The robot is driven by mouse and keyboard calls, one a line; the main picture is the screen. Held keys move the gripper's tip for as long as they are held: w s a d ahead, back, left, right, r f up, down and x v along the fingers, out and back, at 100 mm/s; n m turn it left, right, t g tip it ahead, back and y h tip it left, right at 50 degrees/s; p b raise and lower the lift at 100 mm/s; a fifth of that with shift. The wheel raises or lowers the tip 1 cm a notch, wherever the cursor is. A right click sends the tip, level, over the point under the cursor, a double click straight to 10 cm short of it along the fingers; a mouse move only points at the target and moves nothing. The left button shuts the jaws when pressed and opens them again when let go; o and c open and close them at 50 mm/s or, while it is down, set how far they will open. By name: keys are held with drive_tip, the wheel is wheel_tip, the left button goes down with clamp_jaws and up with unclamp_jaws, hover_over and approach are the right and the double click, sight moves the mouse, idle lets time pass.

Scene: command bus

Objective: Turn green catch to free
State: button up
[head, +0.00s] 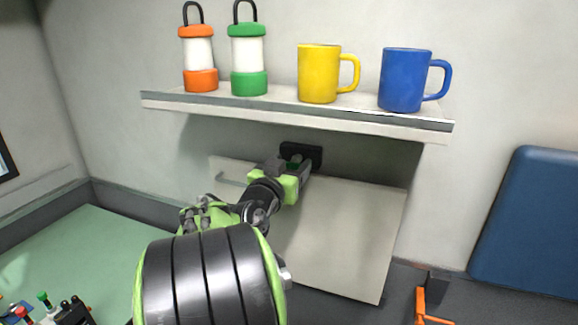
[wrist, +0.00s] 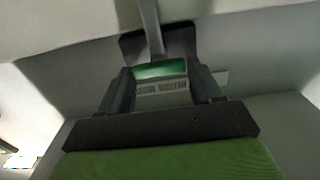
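The green catch (wrist: 160,70) shows in the wrist view between the two fingers of my gripper (wrist: 160,82), in front of a dark mount (wrist: 180,42). The fingers stand apart, one at each side of the green part, with no clear gap visible. I cannot tell whether they press on it. In the head view my gripper (head: 300,176) reaches up to the dark mount (head: 316,155) on the wall under the shelf. Only a little green shows there, and my gripper hides most of the catch.
A pale panel (head: 345,235) lies below the mount. The shelf (head: 280,108) above carries an orange lantern (head: 199,55), a green lantern (head: 248,52), a yellow mug (head: 318,75) and a blue mug (head: 403,82). A blue cushioned panel (head: 530,225) stands at right.

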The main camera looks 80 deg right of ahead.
drive_tip(key=c, duration=0.6)
drive_tip(key=shift+n, duration=0.4)
drive_tip(key=n, duration=0.2)
drive_tip(key=shift+w+n, duration=0.2)
drive_tip(key=shift+n, duration=0.2)
drive_tip(key=n, duration=0.3)
drive_tip(key=shift+w+n, duration=0.1)
drive_tip(key=shift+n, duration=0.3)
drive_tip(key=n+p, duration=0.1)
drive_tip(key=n, duration=0.4)
drive_tip(key=shift+w+f+p, duration=0.1)
drive_tip(key=shift+f+p, duration=0.05)
drive_tip(key=shift+p, duration=0.2)
drive_tip(key=n+p, duration=0.2)
drive_tip(key=n, duration=0.3)
drive_tip(key=shift+f, duration=0.2)
drive_tip(key=shift+n, duration=0.4)
